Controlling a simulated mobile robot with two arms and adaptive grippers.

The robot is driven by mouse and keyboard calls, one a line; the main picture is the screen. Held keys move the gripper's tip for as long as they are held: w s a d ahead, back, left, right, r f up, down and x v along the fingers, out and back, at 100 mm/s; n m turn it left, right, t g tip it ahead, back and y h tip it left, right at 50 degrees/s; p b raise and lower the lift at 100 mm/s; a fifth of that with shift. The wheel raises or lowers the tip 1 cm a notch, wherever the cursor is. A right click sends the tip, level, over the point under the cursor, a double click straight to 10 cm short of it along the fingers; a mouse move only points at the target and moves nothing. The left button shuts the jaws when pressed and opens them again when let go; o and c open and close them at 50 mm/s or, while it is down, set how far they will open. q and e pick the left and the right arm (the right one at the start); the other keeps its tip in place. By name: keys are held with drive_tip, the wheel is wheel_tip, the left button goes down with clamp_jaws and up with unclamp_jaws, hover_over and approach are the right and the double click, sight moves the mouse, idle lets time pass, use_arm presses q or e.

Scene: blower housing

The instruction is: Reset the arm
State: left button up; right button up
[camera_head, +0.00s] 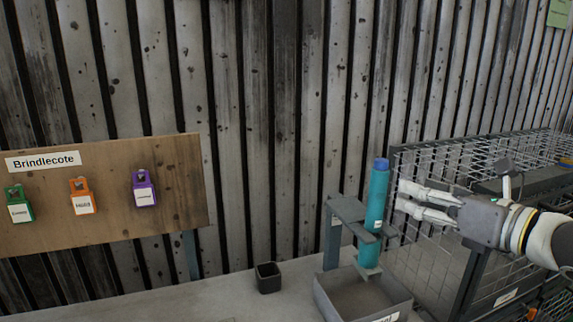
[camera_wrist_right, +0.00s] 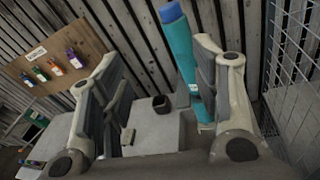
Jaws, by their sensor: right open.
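My right gripper (camera_head: 428,203) is open and empty at the right of the head view, its fingers pointing left. A teal cylinder with a blue top (camera_head: 377,200) stands upright in a grey stand (camera_head: 347,209), just left of the fingertips. In the head view a small gap shows between fingertips and cylinder. In the right wrist view the open fingers (camera_wrist_right: 160,100) frame the scene, and the teal cylinder (camera_wrist_right: 181,50) appears beyond the right finger, partly hidden by it. My left gripper is not in view.
A grey tray (camera_head: 324,296) sits below the stand on the workbench (camera_head: 215,302). A small black cup (camera_head: 268,278) stands left of it. A wooden board (camera_head: 105,215) labelled Brindlecote holds green, orange and purple tags. A wire mesh cage (camera_head: 432,160) stands behind my right gripper.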

drive_tip(key=s+a+f+m+g+h, duration=0.1)
drive_tip(key=s+a+f+m, duration=0.2)
drive_tip(key=f+m, duration=0.45)
drive_tip(key=s+a+f+m+g+h, duration=0.1)
drive_tip(key=s+a+f+m+g, duration=0.3)
drive_tip(key=f, duration=0.7)
drive_tip(key=s+a+f+m+t+h, duration=0.1)
drive_tip(key=a+f+m, duration=0.1)
drive_tip(key=f+m, duration=0.65)
drive_tip(key=s+d+f+m+g+h, duration=0.3)
drive_tip(key=s+f+m+g, duration=0.1)
drive_tip(key=s+f+m, duration=0.6)
drive_tip(key=s+d+f+m+g+h, duration=0.2)
drive_tip(key=s+d+f+m+g, duration=0.1)
drive_tip(key=s+f+m, duration=0.75)
wheel_tip(320, 180, down, 24)
drive_tip(key=s+n+g, duration=0.1)
drive_tip(key=s+n, duration=0.2)
drive_tip(key=s+d+f+g, duration=0.1)
drive_tip(key=s+d+f, duration=0.2)
drive_tip(key=s+f, duration=1.3)
drive_tip(key=shift+s+d+g, duration=0.15)
drive_tip(key=shift+s+g, duration=0.05)
drive_tip(key=shift+g, duration=0.1)
